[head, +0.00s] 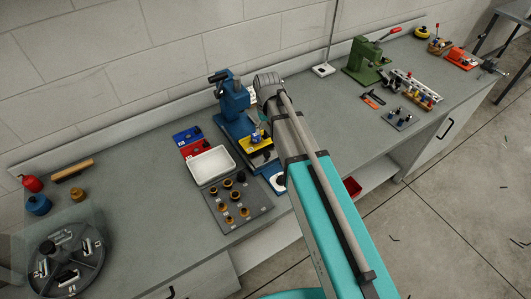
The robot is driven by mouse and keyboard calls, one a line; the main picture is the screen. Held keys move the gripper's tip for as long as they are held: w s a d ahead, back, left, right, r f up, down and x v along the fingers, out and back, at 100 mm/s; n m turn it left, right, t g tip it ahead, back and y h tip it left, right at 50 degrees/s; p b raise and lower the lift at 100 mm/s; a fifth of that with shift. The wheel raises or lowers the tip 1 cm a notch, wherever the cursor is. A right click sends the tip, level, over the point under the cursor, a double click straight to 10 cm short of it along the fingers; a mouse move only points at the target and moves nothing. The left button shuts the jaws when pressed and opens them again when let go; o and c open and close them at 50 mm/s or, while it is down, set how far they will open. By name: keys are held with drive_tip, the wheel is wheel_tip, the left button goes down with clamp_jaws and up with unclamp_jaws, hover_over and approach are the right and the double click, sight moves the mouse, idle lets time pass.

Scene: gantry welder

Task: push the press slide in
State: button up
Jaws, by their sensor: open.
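The blue press (234,102) stands on the grey bench near the middle of the head view.
A white tray (211,166) and a grey board (236,205) with several knobs stand left of the slide. Red and blue bins (188,141) lie behind the tray. A green press (364,62) stands farther right. Bare bench lies at the left middle.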

sight(267, 153)
drive_tip(key=shift+f+b, duration=6.65)
drive_tip(key=shift+f, duration=0.1)
drive_tip(key=shift+c, duration=0.3)
clamp_jaws()
